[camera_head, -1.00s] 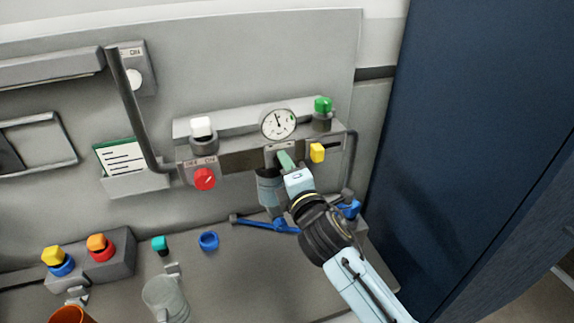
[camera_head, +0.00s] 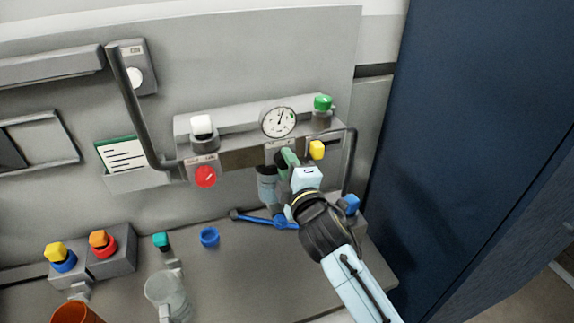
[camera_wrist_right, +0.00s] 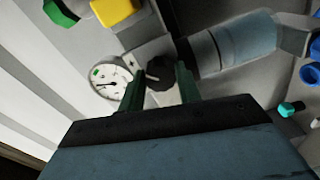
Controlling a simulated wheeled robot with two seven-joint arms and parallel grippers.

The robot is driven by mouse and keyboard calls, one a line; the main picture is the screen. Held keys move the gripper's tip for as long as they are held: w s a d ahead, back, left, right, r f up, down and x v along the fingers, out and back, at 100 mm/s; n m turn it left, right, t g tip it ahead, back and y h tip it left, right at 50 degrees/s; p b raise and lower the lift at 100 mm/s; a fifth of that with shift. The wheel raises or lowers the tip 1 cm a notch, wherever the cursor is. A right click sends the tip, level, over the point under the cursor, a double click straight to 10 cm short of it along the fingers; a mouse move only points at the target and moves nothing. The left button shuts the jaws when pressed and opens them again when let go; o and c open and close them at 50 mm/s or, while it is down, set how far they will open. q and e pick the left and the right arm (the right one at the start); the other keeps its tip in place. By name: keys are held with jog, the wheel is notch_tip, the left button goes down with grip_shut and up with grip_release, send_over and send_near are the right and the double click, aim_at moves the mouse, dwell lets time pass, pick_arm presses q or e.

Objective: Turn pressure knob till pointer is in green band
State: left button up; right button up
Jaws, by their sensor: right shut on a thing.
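The round white pressure gauge (camera_head: 279,122) sits on the grey regulator panel. Its pointer stands up and slightly right, apart from the small green band on the dial's right side. The gauge and green mark also show in the right wrist view (camera_wrist_right: 107,81). My right gripper (camera_head: 286,159) is just below the gauge, shut on the dark pressure knob (camera_wrist_right: 160,72), which sits between its two green fingers in the wrist view. In the head view the knob is hidden behind the gripper. My left gripper is not in view.
A yellow knob (camera_head: 317,150) and a green knob (camera_head: 323,103) stand close right of the gripper. A clear cylinder (camera_head: 267,187) hangs beside the fingers, and a blue-handled tool (camera_head: 268,221) lies below.

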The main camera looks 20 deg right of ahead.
jog(key=o, duration=1)
jog(key=shift+s, duration=0.1)
jog(key=s+b, duration=0.2)
jog(key=s, duration=1.1)
jog(key=shift+d, duration=0.25)
